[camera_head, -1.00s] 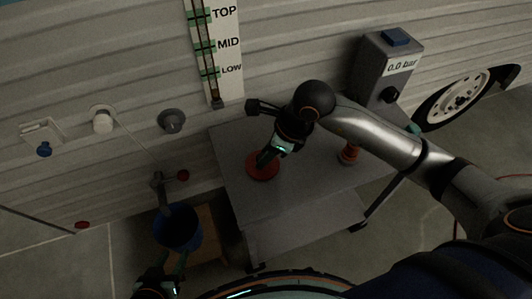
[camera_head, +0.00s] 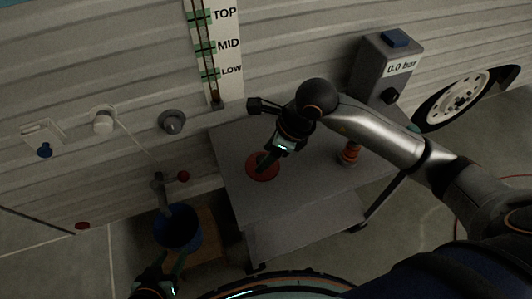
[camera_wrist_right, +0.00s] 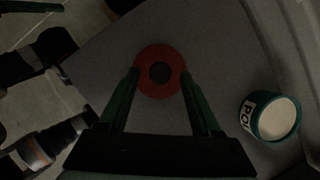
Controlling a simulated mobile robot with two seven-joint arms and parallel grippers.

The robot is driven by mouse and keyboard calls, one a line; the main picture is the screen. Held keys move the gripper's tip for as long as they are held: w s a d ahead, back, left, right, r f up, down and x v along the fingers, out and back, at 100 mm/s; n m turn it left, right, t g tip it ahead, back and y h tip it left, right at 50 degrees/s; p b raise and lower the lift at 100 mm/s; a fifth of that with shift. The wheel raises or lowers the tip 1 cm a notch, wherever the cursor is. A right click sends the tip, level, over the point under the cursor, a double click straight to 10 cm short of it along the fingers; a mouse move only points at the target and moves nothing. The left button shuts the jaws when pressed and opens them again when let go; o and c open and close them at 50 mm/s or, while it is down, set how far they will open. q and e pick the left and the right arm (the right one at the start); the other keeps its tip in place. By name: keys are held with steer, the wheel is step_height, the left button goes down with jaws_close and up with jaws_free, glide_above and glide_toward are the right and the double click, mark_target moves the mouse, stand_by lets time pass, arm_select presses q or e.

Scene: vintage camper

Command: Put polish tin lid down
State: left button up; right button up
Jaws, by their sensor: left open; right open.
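The lid, a red round disc with a dark centre, lies on the grey table (camera_head: 235,200) in the head view (camera_head: 254,172). It also shows in the right wrist view (camera_wrist_right: 160,52). My right gripper (camera_head: 268,160) is above it. In the wrist view my right gripper (camera_wrist_right: 160,80) is open, with one finger on each side of the disc; I cannot tell whether they touch it. A teal polish tin (camera_wrist_right: 273,117) with a white label and a pale top stands to the right of the disc in the wrist view. My left gripper (camera_head: 180,263) is open at the lower left, away from the lid.
An orange-red object (camera_head: 349,154) stands on the table beside my right arm. A blue bucket (camera_head: 178,228) is left of the table, near a tap. A grey pressure box (camera_head: 385,68) reading 0.0 bar is behind the table. The table's front left is clear.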

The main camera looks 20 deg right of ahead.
steer(key=p+v, duration=0.1)
steer(key=v, duration=1)
steer(key=shift+p, duration=0.3)
steer(key=shift+r, duration=0.1)
